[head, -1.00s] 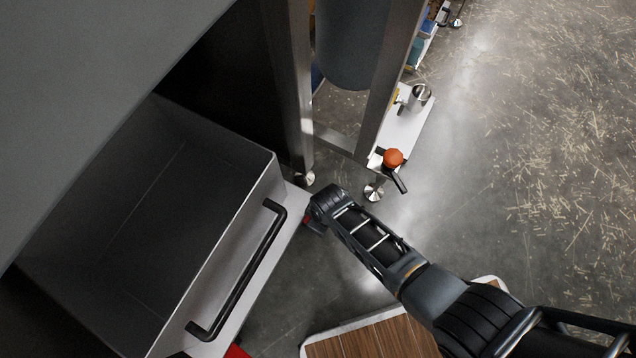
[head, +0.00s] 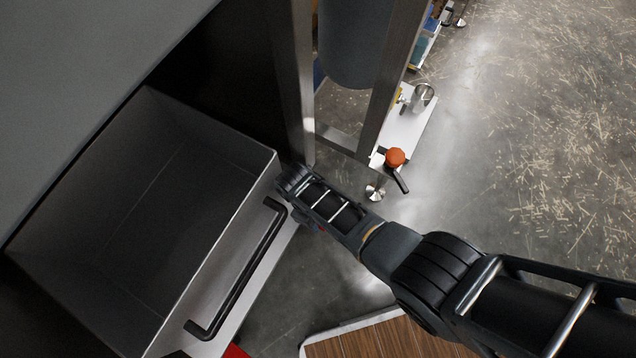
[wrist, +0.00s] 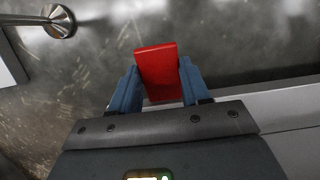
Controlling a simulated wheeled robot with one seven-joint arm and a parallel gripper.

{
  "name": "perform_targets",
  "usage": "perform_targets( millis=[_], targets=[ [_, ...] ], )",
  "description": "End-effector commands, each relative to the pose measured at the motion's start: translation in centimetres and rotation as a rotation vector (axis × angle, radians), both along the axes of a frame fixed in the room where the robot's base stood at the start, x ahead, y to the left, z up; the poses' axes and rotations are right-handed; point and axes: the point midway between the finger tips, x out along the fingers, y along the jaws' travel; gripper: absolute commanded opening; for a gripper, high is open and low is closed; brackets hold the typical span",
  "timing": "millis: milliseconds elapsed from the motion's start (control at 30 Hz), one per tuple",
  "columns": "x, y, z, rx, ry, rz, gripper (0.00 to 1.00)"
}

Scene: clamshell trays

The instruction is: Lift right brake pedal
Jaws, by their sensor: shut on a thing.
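The right brake pedal is a red block (wrist: 158,72) between the two blue fingers of my gripper (wrist: 159,68) in the wrist view. The fingers are shut on its sides, and its far end sticks out past the fingertips. In the head view my arm covers the gripper, and only a small bit of red shows under the arm's end. The arm's end is just right of the black handle of the open metal drawer.
The open drawer (head: 255,180) with its black handle (head: 243,275) is close on the left. Another red part (head: 236,351) shows at the bottom edge. Metal legs (head: 382,85) and a white ledge with an orange knob (head: 395,157) stand beyond. Open floor lies right.

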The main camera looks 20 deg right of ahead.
Motion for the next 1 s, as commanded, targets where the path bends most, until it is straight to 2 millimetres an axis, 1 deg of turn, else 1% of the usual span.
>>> perform_targets(
  millis=[133, 167, 400, 433, 633, 733, 867, 1000],
  targets=[
    [0.1, 0.0, 0.0, 0.001, -0.003, 0.000, 0.00],
    [0.1, 0.0, 0.0, 0.001, -0.003, 0.000, 0.47],
    [0.0, 0.0, 0.0, 0.001, -0.001, 0.000, 0.70],
    [0.0, 0.0, 0.0, 0.001, -0.001, 0.000, 0.72],
    [0.0, 0.0, 0.0, 0.001, -0.001, 0.000, 0.72],
    [0.1, 0.1, 0.5, 0.001, -0.001, 0.000, 0.72],
    [0.4, 0.4, 2.3, 0.002, -0.002, 0.000, 0.72],
    [0.8, 0.8, 4.6, 0.002, -0.002, 0.000, 0.72]
  ],
)
